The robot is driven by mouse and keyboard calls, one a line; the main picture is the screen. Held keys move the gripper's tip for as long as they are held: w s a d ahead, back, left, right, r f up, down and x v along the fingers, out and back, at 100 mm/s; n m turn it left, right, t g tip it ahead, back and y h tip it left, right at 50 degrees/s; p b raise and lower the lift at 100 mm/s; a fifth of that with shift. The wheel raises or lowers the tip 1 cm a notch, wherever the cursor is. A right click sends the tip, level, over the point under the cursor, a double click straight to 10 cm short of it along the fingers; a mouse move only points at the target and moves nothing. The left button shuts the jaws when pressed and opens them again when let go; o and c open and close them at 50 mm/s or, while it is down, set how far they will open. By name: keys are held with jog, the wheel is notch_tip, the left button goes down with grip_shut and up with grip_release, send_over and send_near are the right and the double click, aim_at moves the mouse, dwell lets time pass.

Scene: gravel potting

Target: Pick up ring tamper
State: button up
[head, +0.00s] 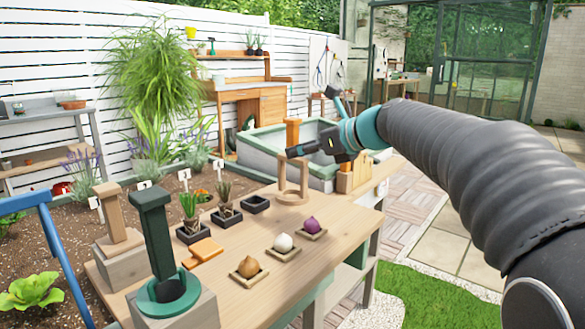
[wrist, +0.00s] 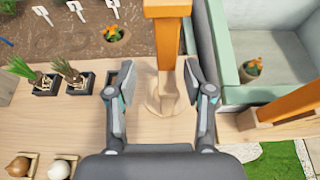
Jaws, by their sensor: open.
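A tamper with an orange handle (head: 292,131) and a pale wooden ring foot (head: 293,198) stands upright near the far end of the wooden table. In the wrist view its orange handle (wrist: 167,45) rises between my fingers, above the round foot (wrist: 155,107). My gripper (head: 302,150) is open around the handle's height, its fingers on either side of it in the wrist view (wrist: 163,85). I cannot tell whether a finger touches it. The fingers hide part of its stem in the head view.
A dark green tamper (head: 151,230) with a ring foot and a tan tamper (head: 115,215) stand on blocks at the near left. Small potted plants (head: 190,212), bulbs on trays (head: 283,242) and orange pieces (head: 203,251) occupy the table. A green-white trough (head: 262,140) stands behind.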

jog(key=shift+w+r+x, duration=0.1)
jog(key=shift+w+x, duration=0.1)
jog(key=shift+x, duration=1.5)
jog(key=shift+w+r+x, duration=0.1)
jog(key=shift+w+x, duration=0.05)
jog(key=shift+x, duration=1.5)
jog(key=shift+d, duration=0.2)
grip_shut()
